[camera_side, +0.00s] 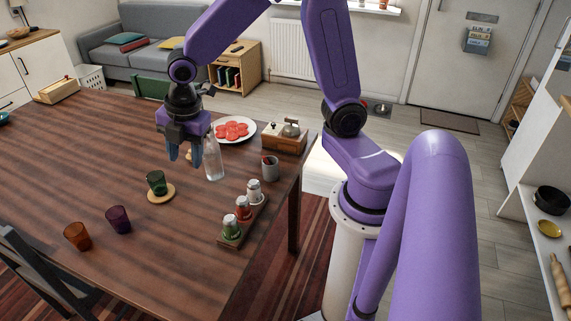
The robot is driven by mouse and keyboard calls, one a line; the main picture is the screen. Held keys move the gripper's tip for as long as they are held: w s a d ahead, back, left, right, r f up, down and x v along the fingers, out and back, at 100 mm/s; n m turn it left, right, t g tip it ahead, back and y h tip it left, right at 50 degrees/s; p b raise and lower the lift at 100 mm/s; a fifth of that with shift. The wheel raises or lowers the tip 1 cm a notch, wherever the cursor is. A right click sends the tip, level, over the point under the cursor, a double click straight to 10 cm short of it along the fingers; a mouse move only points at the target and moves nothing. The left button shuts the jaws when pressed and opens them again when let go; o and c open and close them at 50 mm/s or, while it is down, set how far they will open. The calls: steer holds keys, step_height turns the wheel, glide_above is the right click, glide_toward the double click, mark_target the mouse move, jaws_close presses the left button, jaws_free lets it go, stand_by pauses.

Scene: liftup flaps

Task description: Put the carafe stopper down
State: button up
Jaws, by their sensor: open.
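A clear glass carafe (213,160) stands upright on the wooden table, in front of the white plate. My gripper (184,156) is just left of the carafe, pointing down, with its blue fingers apart. A small pale thing (189,155) shows between or behind the fingers. It may be the carafe stopper, but it is too small and too covered to be sure, and I cannot tell if it touches the table.
A green glass (156,182) stands on a round coaster, with purple (118,219) and orange (77,236) glasses nearer. A plate of red slices (233,130), a wooden box (285,137), a grey cup (270,168) and a tray of jars (243,219) lie right.

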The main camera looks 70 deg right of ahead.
steer(key=s+d+r+m+g, duration=0.1)
steer(key=s+m, duration=0.6)
steer(key=s, duration=1.5)
steer(key=shift+s+d+r+g, duration=0.15)
steer(key=shift+s+r+g, duration=0.05)
steer(key=shift+r+g, duration=0.3)
